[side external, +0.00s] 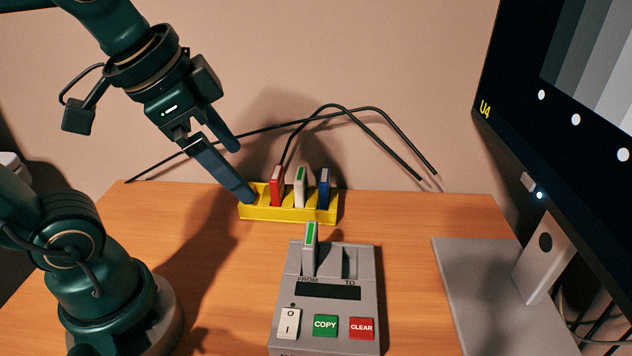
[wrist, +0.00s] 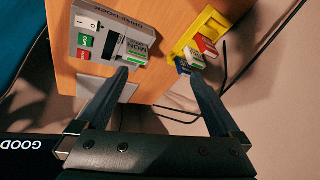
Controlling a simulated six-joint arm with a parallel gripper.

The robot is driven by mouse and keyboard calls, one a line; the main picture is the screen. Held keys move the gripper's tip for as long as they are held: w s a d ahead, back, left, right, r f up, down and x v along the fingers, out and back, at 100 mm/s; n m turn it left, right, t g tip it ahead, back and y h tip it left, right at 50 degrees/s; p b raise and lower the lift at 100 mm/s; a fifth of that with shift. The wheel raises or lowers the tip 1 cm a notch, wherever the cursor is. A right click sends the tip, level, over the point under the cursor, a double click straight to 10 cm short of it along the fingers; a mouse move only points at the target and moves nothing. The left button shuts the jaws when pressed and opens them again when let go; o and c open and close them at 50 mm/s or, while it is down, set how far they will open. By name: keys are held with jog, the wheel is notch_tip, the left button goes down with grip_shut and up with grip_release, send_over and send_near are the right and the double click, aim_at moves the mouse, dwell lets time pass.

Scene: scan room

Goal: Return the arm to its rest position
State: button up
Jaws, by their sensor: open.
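My gripper (side external: 245,175) hangs from the upper left in the side external view. Its two fingers are spread apart with nothing between them. The lower fingertip overlaps the left end of the yellow holder (side external: 288,214); I cannot tell whether they touch. In the wrist view the open fingers (wrist: 156,73) point toward the table, with one tip in front of the grey copier (wrist: 140,18) and the other near the holder's sticks. My arm is bent over the left side of the table.
The holder carries a red stick (side external: 277,186), a white-green stick (side external: 300,187) and a blue stick (side external: 324,189). Another white-green stick (side external: 310,243) stands in the copier's FROM side. Black cables (side external: 340,108) arch behind the holder. A monitor (side external: 570,100) stands right.

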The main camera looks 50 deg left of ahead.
jog(key=s+f+n, duration=0.1)
jog(key=f+n, duration=0.2)
jog(key=s+f+n, duration=0.1)
jog(key=shift+s+d+f+n, duration=0.2)
jog(key=shift+s+f+n, duration=0.1)
jog(key=shift+s, duration=0.05)
dwell(0.6)
